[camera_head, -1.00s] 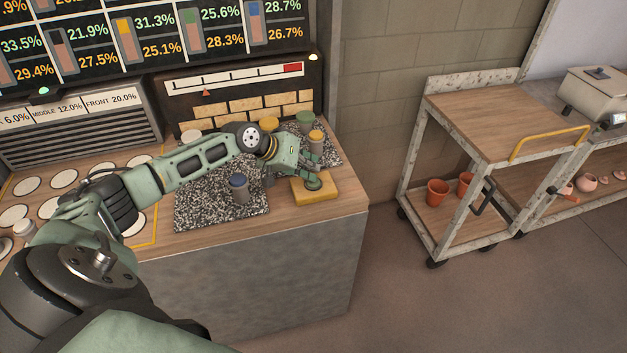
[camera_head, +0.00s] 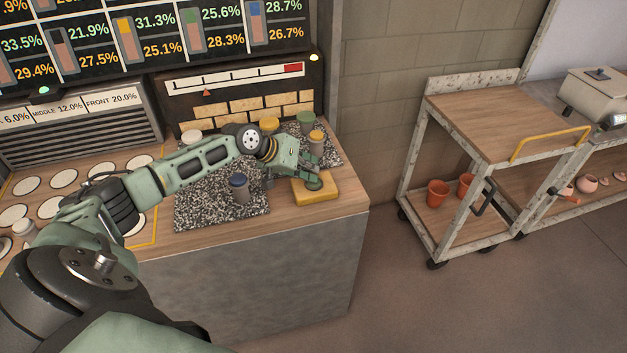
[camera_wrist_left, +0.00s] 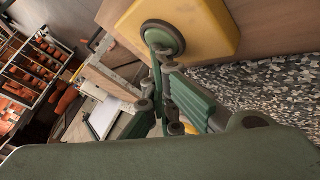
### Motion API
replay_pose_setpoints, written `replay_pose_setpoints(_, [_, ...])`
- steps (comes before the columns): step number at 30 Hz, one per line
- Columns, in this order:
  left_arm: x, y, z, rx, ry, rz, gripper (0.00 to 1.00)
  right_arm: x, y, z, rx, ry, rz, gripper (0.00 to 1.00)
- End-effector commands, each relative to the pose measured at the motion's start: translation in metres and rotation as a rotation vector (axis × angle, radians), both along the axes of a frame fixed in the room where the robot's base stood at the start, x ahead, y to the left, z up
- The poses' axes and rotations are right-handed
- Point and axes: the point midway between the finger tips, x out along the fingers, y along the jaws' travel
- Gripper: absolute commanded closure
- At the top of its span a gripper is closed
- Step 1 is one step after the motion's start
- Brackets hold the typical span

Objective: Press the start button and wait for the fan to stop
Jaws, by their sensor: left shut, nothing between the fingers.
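The start button is a dark green round button (camera_wrist_left: 163,37) on a yellow block (camera_head: 325,191) at the right front of the wooden counter. My left gripper (camera_head: 311,182) is shut and empty, with its fingertips at the button. In the left wrist view the fingertips (camera_wrist_left: 156,47) lie over the button's lower edge and appear to touch it; I cannot tell whether it is pressed down. The fan itself cannot be made out; a louvred grey unit (camera_head: 80,140) stands at the back left of the counter. My right gripper is not in view.
Cups with coloured lids, including a blue one (camera_head: 239,189), stand on a speckled mat (camera_head: 200,205) close to my left arm. Screens with percentages (camera_head: 130,40) hang above. A wheeled cart (camera_head: 490,130) with orange pots stands right, across clear floor.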

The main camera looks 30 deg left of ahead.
Motion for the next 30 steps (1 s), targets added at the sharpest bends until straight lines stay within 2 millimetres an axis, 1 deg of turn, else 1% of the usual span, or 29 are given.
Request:
replay_pose_setpoints(1, [-0.006, -0.007, -0.012, -0.004, 0.023, -0.011, 1.0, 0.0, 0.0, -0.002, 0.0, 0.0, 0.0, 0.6])
replay_pose_setpoints(10, [-0.006, -0.007, -0.016, -0.004, 0.024, -0.012, 1.0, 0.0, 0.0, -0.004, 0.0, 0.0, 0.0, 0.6])
replay_pose_setpoints(23, [-0.004, -0.003, -0.012, -0.001, 0.015, -0.006, 1.0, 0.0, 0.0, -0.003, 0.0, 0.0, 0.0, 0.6])
replay_pose_setpoints(30, [-0.002, -0.001, -0.001, 0.0, 0.011, -0.004, 1.0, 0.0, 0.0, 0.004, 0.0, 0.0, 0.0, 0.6])
